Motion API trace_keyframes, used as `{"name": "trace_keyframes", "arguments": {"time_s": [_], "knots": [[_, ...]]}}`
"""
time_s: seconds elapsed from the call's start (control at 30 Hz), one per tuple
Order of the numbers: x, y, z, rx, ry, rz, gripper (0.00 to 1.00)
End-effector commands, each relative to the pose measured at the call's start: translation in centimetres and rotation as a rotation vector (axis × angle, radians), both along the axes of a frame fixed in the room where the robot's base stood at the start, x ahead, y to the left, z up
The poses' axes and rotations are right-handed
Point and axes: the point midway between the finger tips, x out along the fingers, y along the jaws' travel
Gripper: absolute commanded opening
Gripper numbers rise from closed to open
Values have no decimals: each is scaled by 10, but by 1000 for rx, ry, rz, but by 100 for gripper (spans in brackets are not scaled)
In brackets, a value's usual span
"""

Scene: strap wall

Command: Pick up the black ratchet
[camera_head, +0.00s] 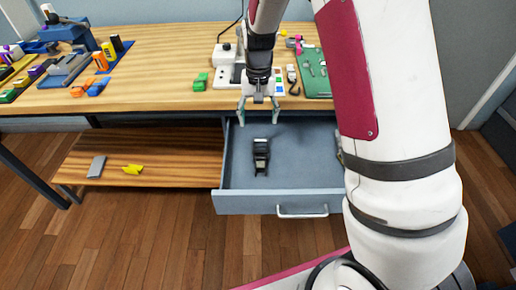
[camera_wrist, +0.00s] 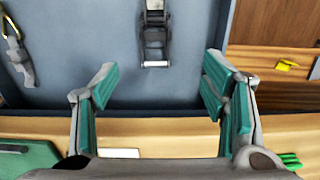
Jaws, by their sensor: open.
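The black ratchet (camera_head: 261,157) lies on the floor of the open grey drawer (camera_head: 281,205), left of the drawer's middle in the head view. In the wrist view the ratchet (camera_wrist: 154,35) shows at the top centre, with a bright metal bar at its near end and its far end cut off by the frame. My gripper (camera_head: 259,120) is open and empty, above the back part of the drawer. In the wrist view its teal-padded fingers (camera_wrist: 158,80) stand wide apart, and the ratchet lies beyond the fingertips, apart from them.
A grey tool with a yellow hook (camera_wrist: 20,55) lies in the drawer, mostly hidden by my arm in the head view. The wooden worktop (camera_head: 150,60) overhangs the drawer's back. A lower shelf (camera_head: 140,150) to the left holds a grey block and a yellow piece (camera_head: 132,169).

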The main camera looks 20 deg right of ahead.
Motion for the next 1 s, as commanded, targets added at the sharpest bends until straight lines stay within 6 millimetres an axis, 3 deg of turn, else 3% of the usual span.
{"name": "trace_keyframes", "arguments": {"time_s": [0.4, 0.73, 1.0], "knots": [[0, -1, -70, -2, 6, -2, 67], [0, -2, -95, -1, 4, -3, 67], [-2, -7, -132, -2, 4, -2, 67]]}}
